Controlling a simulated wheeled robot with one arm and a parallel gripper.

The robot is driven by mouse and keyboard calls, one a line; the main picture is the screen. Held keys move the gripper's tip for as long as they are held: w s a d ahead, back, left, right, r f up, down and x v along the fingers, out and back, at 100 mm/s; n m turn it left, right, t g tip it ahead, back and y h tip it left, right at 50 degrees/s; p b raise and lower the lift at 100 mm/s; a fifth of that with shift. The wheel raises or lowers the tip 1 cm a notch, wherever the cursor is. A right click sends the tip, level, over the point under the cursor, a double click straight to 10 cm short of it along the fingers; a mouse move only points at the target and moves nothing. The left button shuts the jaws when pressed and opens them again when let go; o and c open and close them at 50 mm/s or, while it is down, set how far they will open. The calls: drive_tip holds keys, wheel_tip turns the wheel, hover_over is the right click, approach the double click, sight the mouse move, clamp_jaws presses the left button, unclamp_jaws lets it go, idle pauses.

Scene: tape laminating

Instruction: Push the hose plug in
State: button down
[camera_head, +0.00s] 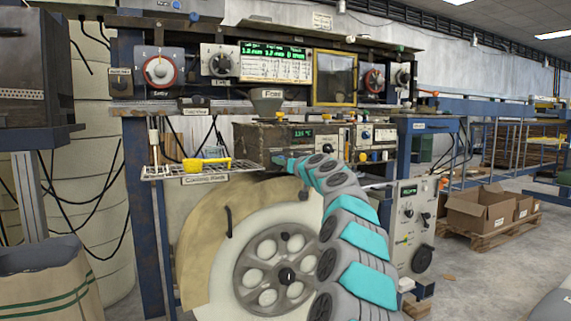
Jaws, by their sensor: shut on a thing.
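My gripper (281,160) is at the far end of my grey and teal arm, at the front of the brown machine box (262,137) above the large wheel. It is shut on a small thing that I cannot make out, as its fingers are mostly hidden. I cannot pick out the hose plug or its socket, nor tell whether they touch. The box has a small green display and a grey funnel (266,103) on top.
A wire shelf (222,165) with a yellow-handled tool (200,162) juts out left of the box. The large wheel (268,262) stands below. A grey control cabinet (414,230) is right of my arm. Cardboard boxes (478,211) lie on a pallet, with open floor nearby.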

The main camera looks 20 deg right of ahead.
drive_tip(key=shift+r, duration=0.1)
drive_tip(key=shift+c, duration=2.2)
unclamp_jaws()
drive_tip(key=shift+w, duration=0.15)
drive_tip(key=s+b, duration=0.2)
drive_tip(key=s, duration=0.5)
drive_tip(key=shift+s+d, duration=0.2)
drive_tip(key=shift+s, duration=0.15)
